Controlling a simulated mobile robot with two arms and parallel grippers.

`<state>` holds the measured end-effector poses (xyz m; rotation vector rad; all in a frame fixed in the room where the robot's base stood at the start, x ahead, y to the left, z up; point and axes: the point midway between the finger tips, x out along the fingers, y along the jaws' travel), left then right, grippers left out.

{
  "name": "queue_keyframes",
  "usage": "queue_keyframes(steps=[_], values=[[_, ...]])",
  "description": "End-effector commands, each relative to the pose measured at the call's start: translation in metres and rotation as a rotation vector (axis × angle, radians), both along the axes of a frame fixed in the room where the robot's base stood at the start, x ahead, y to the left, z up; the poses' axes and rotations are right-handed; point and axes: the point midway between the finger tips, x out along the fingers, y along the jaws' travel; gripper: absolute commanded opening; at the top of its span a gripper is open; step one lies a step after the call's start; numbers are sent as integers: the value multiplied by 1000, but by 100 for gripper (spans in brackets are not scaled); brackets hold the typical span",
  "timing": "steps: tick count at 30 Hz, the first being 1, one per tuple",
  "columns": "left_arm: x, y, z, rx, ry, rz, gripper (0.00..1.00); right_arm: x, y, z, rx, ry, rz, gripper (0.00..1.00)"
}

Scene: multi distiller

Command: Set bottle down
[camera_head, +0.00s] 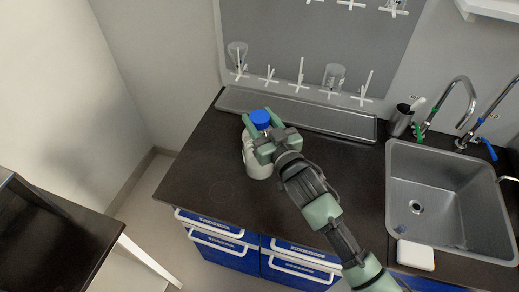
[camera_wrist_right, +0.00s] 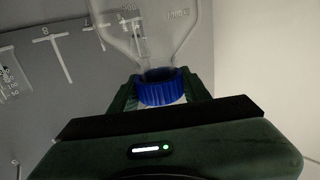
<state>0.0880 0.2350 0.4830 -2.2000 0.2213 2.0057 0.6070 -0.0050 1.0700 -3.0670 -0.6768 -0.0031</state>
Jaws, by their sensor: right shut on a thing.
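A clear bottle (camera_head: 258,164) with a blue cap (camera_head: 260,117) is upright over the left part of the dark counter. In the right wrist view, the blue cap (camera_wrist_right: 160,88) and the clear glass body (camera_wrist_right: 150,28) show between the fingers. I cannot tell whether the bottle's base touches the counter or is slightly above it. My left gripper is not in view.
A drying board (camera_head: 300,60) with pegs and glassware stands behind a shallow metal tray (camera_head: 300,114). The counter (camera_head: 200,170) left of the bottle is clear.

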Motion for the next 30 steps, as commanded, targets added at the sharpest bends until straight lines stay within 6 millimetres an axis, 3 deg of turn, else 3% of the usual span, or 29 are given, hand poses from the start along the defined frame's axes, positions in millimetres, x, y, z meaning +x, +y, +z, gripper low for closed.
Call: queue_keyframes(steps=[14,20,30], values=[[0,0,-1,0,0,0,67,1,0,18,3,-9,0,0],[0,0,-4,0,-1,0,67,1,0,52,4,-15,1,0],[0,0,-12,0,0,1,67,0,0,141,4,-17,1,0]])
